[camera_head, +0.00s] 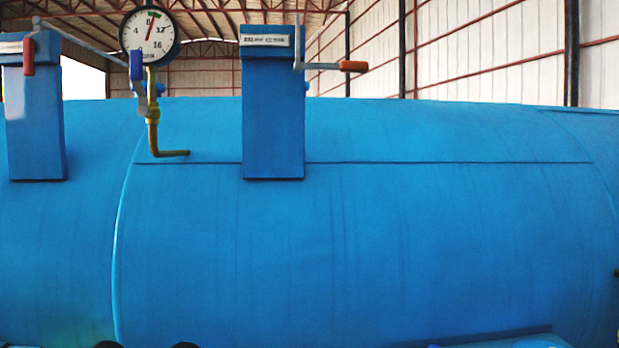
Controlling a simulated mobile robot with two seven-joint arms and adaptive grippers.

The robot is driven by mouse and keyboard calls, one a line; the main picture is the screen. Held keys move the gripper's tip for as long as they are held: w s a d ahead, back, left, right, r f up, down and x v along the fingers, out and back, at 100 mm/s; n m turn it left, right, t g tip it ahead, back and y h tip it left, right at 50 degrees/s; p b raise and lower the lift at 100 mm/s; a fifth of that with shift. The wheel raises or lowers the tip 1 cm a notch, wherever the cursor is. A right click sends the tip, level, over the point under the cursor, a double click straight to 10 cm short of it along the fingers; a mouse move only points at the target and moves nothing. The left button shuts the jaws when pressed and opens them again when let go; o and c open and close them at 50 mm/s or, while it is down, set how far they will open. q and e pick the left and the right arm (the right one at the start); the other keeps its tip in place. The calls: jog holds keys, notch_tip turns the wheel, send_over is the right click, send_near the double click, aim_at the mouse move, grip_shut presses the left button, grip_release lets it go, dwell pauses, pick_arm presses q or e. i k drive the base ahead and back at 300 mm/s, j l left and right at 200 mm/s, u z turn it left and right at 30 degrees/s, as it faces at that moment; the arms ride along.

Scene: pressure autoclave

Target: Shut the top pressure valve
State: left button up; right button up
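The big blue autoclave tank (380,240) fills most of the head view. On its top, a round pressure gauge (150,40) stands on a brass pipe (153,120), its red needle near the top of the dial. A lever with a blue grip (136,65) hangs down beside this pipe, below and left of the dial. A blue box (273,110) with a white label carries a lever whose orange-red grip (353,66) points right, level. At the left, another blue box (35,125) has a lever with a red grip (29,56) pointing down. I see neither gripper.
Small dark rounded shapes (185,345) show at the bottom edge; I cannot tell what they are. A blue ledge (495,340) shows at the bottom right. The air in front of the tank looks clear. Hall walls (480,60) stand behind.

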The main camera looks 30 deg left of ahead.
aim_at(28, 41)
jog(key=u, duration=2.25)
jog(key=k+j+z, duration=0.15)
jog(key=j+z, duration=0.15)
jog(key=k+j+z, duration=0.15)
jog(key=j+z, duration=0.15)
